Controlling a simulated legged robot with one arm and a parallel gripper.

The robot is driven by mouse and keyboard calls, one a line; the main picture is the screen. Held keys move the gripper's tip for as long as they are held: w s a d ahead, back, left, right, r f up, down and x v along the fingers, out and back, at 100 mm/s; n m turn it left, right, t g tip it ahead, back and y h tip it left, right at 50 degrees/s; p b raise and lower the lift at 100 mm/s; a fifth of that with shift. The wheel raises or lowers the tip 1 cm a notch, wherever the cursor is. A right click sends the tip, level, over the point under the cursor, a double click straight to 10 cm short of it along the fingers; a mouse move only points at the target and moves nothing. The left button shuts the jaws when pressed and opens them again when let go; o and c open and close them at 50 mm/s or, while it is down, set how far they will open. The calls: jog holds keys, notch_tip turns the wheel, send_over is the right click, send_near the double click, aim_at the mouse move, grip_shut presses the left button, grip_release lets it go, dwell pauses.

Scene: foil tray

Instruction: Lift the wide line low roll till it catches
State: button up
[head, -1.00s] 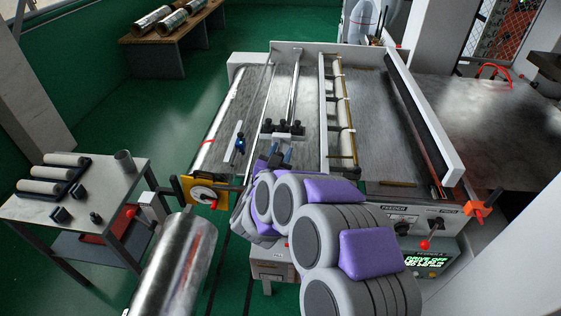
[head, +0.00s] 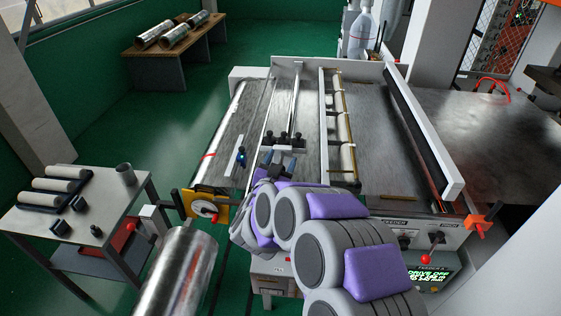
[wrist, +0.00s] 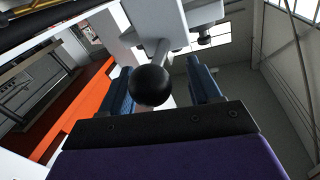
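My gripper (head: 278,164) is over the front left part of the machine, just in front of a row of black knobs (head: 284,140). In the wrist view my gripper (wrist: 161,85) is open. Its two blue fingers stand apart, with a black ball knob (wrist: 151,86) on a light stem showing between them; I cannot tell if they touch it. A shiny roll (head: 224,125) lies along the machine's left side. A large foil roll (head: 180,270) is at the lower front. I cannot tell which is the wide line low roll.
A side table (head: 90,222) with small rollers stands at left. A yellow plate with a white dial (head: 204,208) is at the machine's front left corner. Green floor is open behind left.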

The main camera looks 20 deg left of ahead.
jog(key=shift+f, duration=0.15)
jog(key=shift+s, duration=0.4)
jog(key=s+b, duration=0.1)
jog(key=s, duration=1.5)
jog(key=shift+s+d, duration=0.2)
jog(key=shift+d, duration=0.1)
